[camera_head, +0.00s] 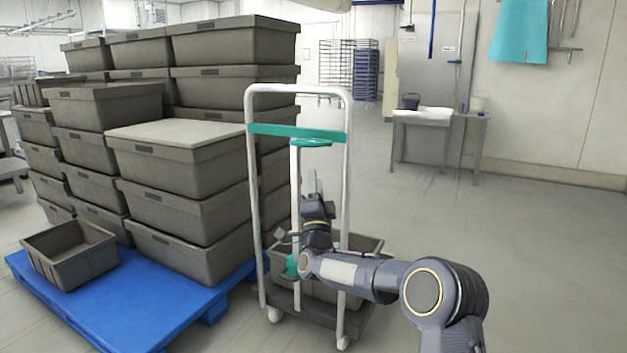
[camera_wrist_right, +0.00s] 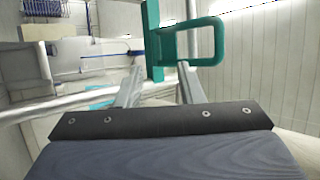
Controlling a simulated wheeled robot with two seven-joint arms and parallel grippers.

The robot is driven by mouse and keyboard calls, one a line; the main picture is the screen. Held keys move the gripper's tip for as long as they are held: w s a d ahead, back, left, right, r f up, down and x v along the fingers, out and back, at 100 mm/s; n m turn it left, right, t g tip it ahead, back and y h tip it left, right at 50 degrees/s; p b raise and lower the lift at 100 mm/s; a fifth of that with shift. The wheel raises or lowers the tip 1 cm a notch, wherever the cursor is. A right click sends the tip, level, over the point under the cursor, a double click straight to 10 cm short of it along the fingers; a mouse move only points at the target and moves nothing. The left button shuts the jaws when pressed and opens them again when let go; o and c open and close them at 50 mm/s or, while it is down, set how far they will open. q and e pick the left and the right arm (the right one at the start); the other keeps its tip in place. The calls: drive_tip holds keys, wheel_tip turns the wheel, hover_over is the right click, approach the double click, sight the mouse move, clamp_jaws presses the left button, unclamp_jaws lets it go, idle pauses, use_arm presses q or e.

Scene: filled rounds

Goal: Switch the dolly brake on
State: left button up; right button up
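The dolly (camera_head: 252,190) has a tall white tubular frame, a teal crossbar (camera_head: 280,131) and a dark base on casters. A teal loop handle (camera_head: 312,143), which looks like the brake lever, sits just below the crossbar on a pale upright post. The loop (camera_wrist_right: 218,42) also shows in the right wrist view, just beyond the fingertips. My right gripper (camera_head: 313,180) is inside the dolly frame, below the loop, pointing up. Its two fingers (camera_wrist_right: 160,72) are apart with nothing seen held between them. My left gripper is not in view.
A grey crate (camera_head: 368,246) sits on the dolly base, partly behind my right arm. Stacked grey crates (camera_head: 190,160) stand on a blue pallet (camera_head: 130,310) close to the left. The floor to the right is clear as far as a small table (camera_head: 440,117).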

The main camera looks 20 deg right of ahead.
drive_tip(key=shift+s+f, duration=0.1)
idle(0.4)
drive_tip(key=p+v, duration=0.1)
drive_tip(key=v, duration=0.6)
drive_tip(key=shift+s+f, duration=0.2)
drive_tip(key=shift+s, duration=0.1)
drive_tip(key=shift+a, duration=0.1)
drive_tip(key=s+a+r+n+g+y+p, duration=0.25)
drive_tip(key=s+n+g+y, duration=0.45)
drive_tip(key=s+n+y, duration=0.35)
drive_tip(key=s+a+f+n+g+y, duration=0.15)
drive_tip(key=s+f+g, duration=0.3)
drive_tip(key=s, duration=0.65)
drive_tip(key=s+a+f+n+g+p, duration=0.1)
drive_tip(key=s+a+f+n+g, duration=0.3)
drive_tip(key=s, duration=0.7)
drive_tip(key=s+a+f+n+g+y, duration=0.1)
drive_tip(key=s+f+g, duration=0.2)
drive_tip(key=s+f, duration=0.55)
wheel_tip(320, 180, up, 41)
drive_tip(key=s+p, duration=0.2)
drive_tip(key=p, duration=3.6)
drive_tip(key=shift+d, duration=0.3)
drive_tip(key=shift+f, duration=0.1)
